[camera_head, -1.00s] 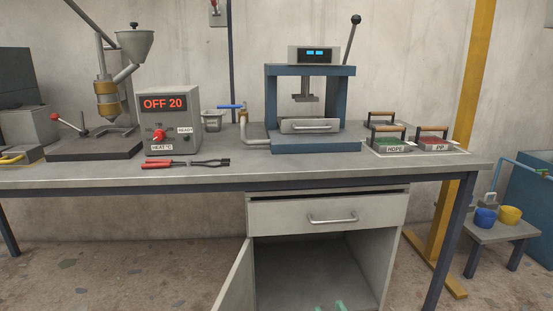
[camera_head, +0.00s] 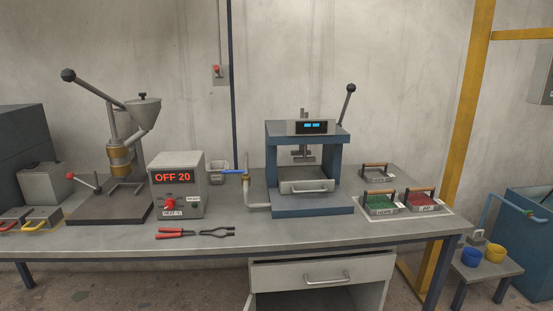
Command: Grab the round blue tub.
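The round blue tub (camera_head: 471,257) is small and open-topped. It stands upright on a low grey side table (camera_head: 491,271) at the lower right, past the right end of the workbench. A yellow tub (camera_head: 495,254) stands just to its right, close beside it. Neither of my grippers shows in the head view.
The long grey workbench (camera_head: 300,235) carries a heater box (camera_head: 178,195), a blue press (camera_head: 312,205), pliers (camera_head: 195,233) and wooden-handled trays (camera_head: 380,204). A yellow post (camera_head: 455,150) stands behind its right end. A blue machine (camera_head: 530,235) stands right of the side table.

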